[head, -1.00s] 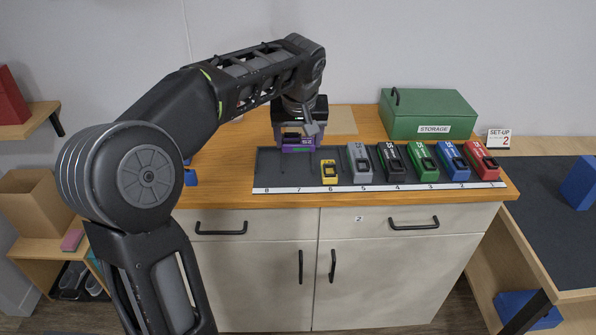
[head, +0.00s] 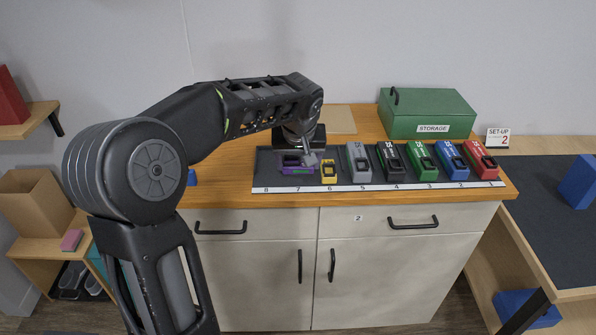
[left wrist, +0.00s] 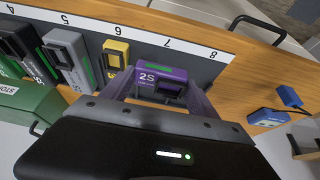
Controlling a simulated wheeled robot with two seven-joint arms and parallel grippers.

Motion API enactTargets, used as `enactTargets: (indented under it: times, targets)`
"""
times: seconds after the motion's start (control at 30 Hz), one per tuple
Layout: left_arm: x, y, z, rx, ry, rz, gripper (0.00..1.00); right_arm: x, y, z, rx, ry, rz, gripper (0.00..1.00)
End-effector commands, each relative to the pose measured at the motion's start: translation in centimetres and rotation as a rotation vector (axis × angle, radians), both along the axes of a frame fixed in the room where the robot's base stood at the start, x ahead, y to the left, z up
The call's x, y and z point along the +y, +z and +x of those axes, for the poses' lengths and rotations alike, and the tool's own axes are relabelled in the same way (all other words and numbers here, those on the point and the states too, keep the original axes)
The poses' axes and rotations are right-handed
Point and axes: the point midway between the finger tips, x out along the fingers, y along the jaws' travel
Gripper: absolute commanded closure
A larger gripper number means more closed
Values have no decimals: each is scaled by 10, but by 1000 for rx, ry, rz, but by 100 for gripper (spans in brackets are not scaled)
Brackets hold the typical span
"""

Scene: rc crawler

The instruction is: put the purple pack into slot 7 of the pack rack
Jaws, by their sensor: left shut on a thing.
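The purple pack (head: 297,167) is at the slot 7 place of the pack rack (head: 265,178), between the "8" and "6" labels, beside the small yellow pack (head: 329,170). My left gripper (head: 301,157) is shut on the purple pack from above and behind. The purple pack, marked "2S", also shows between the fingers in the left wrist view (left wrist: 160,85), facing the "7" label. Whether its underside touches the rack floor is hidden. My right gripper is not in view.
Slots 6 to 1 hold yellow, grey (head: 359,162), black, green, blue and red packs. Slot 8 is empty. A green storage box (head: 428,115) stands behind the rack. A blue object (left wrist: 270,116) lies on the wooden top beyond the slot 8 end.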

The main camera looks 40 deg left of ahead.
Motion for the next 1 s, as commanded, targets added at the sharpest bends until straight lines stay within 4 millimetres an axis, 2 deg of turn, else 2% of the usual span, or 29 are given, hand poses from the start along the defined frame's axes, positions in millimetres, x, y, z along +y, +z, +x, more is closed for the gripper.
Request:
enactTargets:
  times: [0.2,0.63,0.67,0.77,1.0]
  targets:
    - [0,-30,-1,5,0,-1,73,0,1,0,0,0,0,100]
    - [0,-37,0,1,0,-1,73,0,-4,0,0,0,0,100]
    - [0,-36,-1,2,0,0,29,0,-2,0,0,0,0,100]
    - [0,-35,-1,2,0,0,22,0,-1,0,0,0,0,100]
    - [0,-35,-1,2,0,0,22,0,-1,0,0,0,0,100]
